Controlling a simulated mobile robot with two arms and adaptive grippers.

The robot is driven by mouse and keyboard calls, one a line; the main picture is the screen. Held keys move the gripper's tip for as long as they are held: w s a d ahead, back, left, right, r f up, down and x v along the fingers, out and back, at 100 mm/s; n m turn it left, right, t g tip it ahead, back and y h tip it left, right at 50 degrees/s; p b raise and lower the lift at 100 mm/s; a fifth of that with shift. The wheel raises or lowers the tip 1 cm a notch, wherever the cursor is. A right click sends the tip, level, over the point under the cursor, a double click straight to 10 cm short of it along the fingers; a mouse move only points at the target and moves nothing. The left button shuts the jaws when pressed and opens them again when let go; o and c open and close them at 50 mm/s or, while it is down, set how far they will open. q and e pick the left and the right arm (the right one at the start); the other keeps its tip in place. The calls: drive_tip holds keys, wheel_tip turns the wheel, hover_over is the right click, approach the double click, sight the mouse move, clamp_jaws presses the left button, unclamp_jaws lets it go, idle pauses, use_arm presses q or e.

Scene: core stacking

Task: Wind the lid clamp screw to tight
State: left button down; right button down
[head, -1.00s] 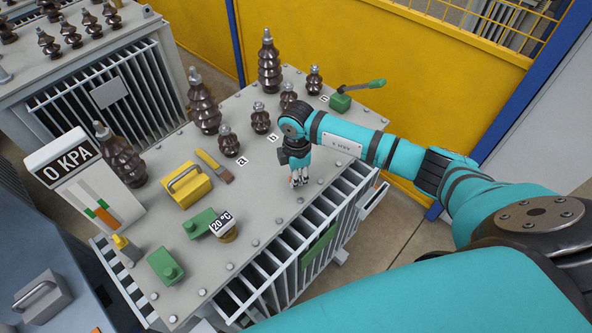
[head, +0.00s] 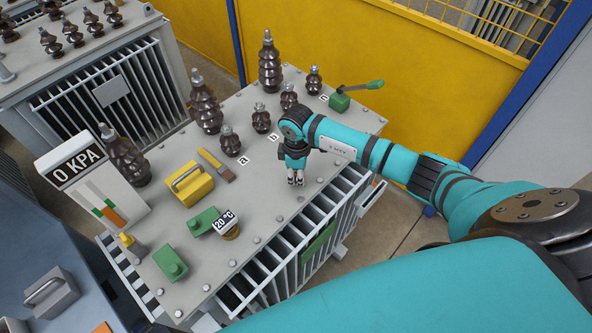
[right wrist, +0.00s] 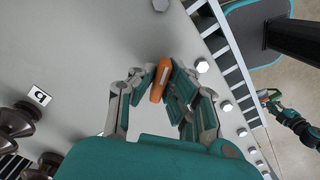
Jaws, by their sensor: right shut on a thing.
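My right gripper (head: 296,181) points down at the near edge of the grey transformer lid (head: 262,205), beside the row of bolts. In the right wrist view its fingers (right wrist: 164,92) are shut on a slim orange handle (right wrist: 160,82), which looks like the clamp screw's grip. In the head view the fingers hide this handle. The screw's lower part and its seat do not show. A small teal and black arm at the right of the right wrist view appears to be my left one, with its gripper (right wrist: 268,95) too small to read.
Brown bushings (head: 229,141) stand behind my right gripper. A green-handled valve (head: 340,102) is at the far right corner.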

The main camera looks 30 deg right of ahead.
drive_tip(key=shift+w+r, duration=0.15)
drive_tip(key=shift+r, duration=0.05)
drive_tip(key=shift+r+m+p, duration=0.1)
drive_tip(key=shift+m+p, duration=0.2)
drive_tip(key=m+p, duration=0.2)
drive_tip(key=m, duration=0.1)
drive_tip(key=shift+m+p, duration=0.6)
drive_tip(key=shift+p, duration=0.4)
drive_tip(key=c, duration=1.3)
unclamp_jaws()
drive_tip(key=shift+f, duration=0.2)
